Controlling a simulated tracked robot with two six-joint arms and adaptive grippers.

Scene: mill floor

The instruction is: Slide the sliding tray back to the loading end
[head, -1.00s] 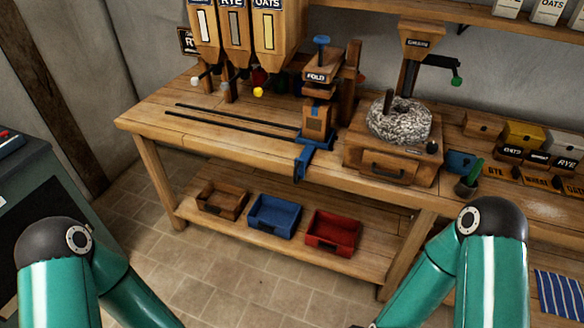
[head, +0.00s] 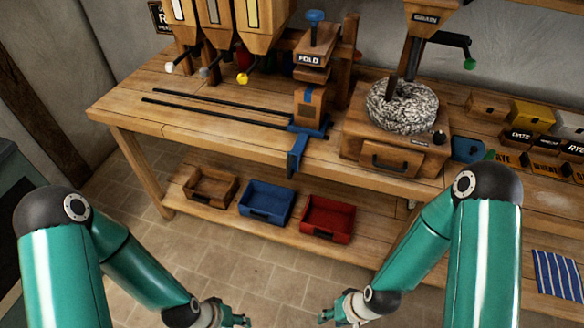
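The sliding tray (head: 312,130) is blue, with a blue handle (head: 296,155) hanging over the bench's front edge. It sits at the right end of two dark rails (head: 214,105), below the press marked FOLD (head: 310,60). A small wooden-coloured block with a blue band (head: 308,107) stands on it. My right gripper (head: 326,318) is at the bottom edge of the head view, empty, and its fingers look apart. My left gripper (head: 242,321) is also at the bottom edge, partly cut off. Both are well below and in front of the tray, touching nothing.
The rails left of the tray are clear. Hoppers (head: 212,30) with hanging knobs stand behind them. A stone mill (head: 402,105) on a wooden drawer base stands close right of the tray. Brown, blue (head: 266,201) and red (head: 327,217) bins sit on the lower shelf.

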